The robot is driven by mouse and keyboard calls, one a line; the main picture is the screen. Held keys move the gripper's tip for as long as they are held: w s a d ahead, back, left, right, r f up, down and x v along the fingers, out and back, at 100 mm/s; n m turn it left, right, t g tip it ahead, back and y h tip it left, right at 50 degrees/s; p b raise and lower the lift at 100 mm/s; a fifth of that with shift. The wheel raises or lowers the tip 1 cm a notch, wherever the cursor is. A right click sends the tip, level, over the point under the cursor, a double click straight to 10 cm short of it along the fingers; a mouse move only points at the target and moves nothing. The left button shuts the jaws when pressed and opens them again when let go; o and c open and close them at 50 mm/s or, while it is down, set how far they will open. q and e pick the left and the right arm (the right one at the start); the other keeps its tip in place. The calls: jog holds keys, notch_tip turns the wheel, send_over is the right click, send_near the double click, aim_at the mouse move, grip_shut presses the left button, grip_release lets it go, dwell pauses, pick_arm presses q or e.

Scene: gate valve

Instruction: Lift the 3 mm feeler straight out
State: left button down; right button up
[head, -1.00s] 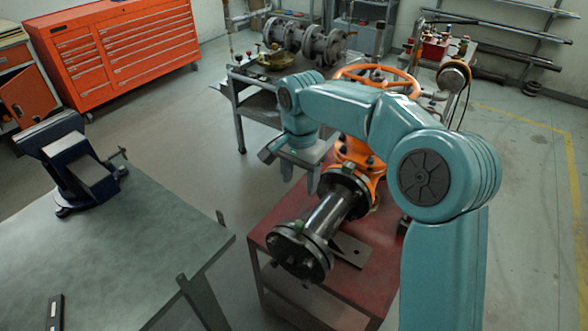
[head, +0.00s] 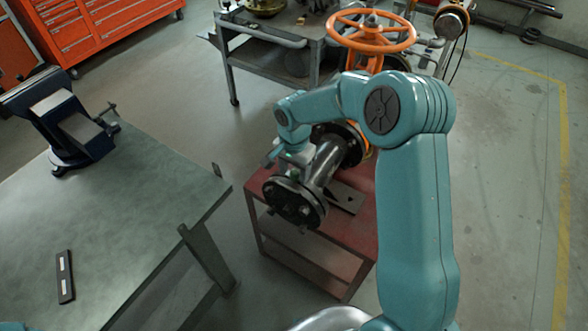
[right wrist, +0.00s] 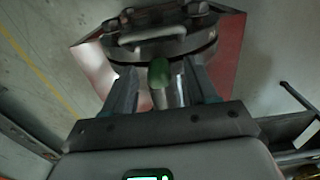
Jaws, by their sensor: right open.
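The feeler shows as a green rounded grip (right wrist: 159,72) in the right wrist view, standing at the near flange (right wrist: 160,47). In the head view its green spot (head: 291,177) is small, at the top of the dark pipe-end flange (head: 295,204). My right gripper (right wrist: 162,80) is open, with one finger on each side of the green grip and visible gaps between. In the head view the right gripper (head: 283,165) is small and partly hidden at the flange. The feeler's lower part is hidden. My left gripper is not in view.
The pipe belongs to a valve with an orange handwheel (head: 371,32), on a red cart (head: 335,255). A green-grey bench (head: 120,215) at left carries a blue vise (head: 70,125) and a dark flat piece (head: 65,277). A grey cart (head: 270,60) stands behind. Floor at right is clear.

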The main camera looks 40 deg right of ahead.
jog(key=shift+f, duration=0.25)
jog(key=shift+s+d, duration=0.1)
jog(key=shift+s, duration=0.05)
jog(key=c, duration=0.9)
grip_shut()
jog(key=shift+r, duration=0.1)
jog(key=shift+r, duration=0.1)
jog(key=shift+r+p, duration=1.7)
jog(key=shift+r, duration=1.6)
